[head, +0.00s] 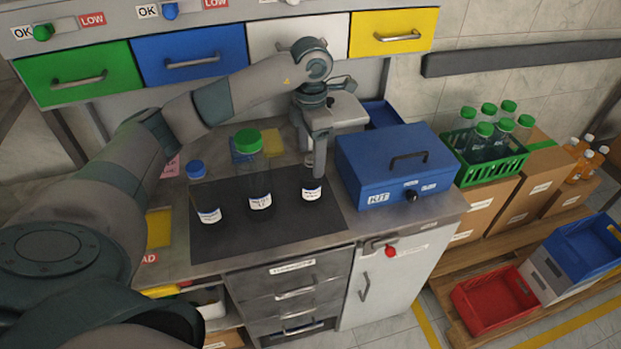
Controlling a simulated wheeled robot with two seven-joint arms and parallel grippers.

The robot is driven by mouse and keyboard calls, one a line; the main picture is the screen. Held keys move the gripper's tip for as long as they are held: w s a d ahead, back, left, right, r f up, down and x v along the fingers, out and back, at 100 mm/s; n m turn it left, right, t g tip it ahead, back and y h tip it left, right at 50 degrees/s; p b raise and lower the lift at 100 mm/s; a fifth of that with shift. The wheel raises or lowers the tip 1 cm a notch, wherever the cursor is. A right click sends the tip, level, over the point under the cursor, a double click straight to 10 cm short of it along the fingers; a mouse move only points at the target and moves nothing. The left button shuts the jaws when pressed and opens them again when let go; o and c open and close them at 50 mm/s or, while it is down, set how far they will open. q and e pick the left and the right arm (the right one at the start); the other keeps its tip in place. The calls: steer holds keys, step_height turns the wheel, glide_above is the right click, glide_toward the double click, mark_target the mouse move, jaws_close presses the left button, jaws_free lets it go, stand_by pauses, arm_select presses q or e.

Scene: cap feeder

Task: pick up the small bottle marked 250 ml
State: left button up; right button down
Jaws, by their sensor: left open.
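Three clear bottles with white labels stand upright on a dark mat (280,232) on the workbench. The left bottle (208,209) has a blue cap. The middle bottle (260,195) is the tallest and has a green cap. The small right bottle (312,191) shows its label, but its top is hidden behind my left gripper. The label print is too small to read surely, so I cannot tell which is marked 250 ml. My left gripper (319,165) is open, pointing down at the right bottle's top. I cannot tell whether it touches. My right gripper is out of view.
A blue KIT box (395,165) stands close to the right of the mat. A grey device (345,110) is behind the gripper. A green crate (485,160) of green-capped bottles sits on cartons farther right. Coloured drawers (190,62) line the back.

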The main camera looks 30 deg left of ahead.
mark_target(311, 172)
arm_select(q)
steer(key=shift+f, duration=1.25)
steer(key=shift+p, duration=0.4)
steer(key=shift+f+p, duration=0.55)
steer(key=shift+p, duration=0.05)
step_height(311, 172, down, 3)
steer(key=shift+w+r+p, duration=0.1)
steer(key=shift+p, duration=0.8)
steer(key=shift+f, duration=0.65)
steer(key=c, duration=1.1)
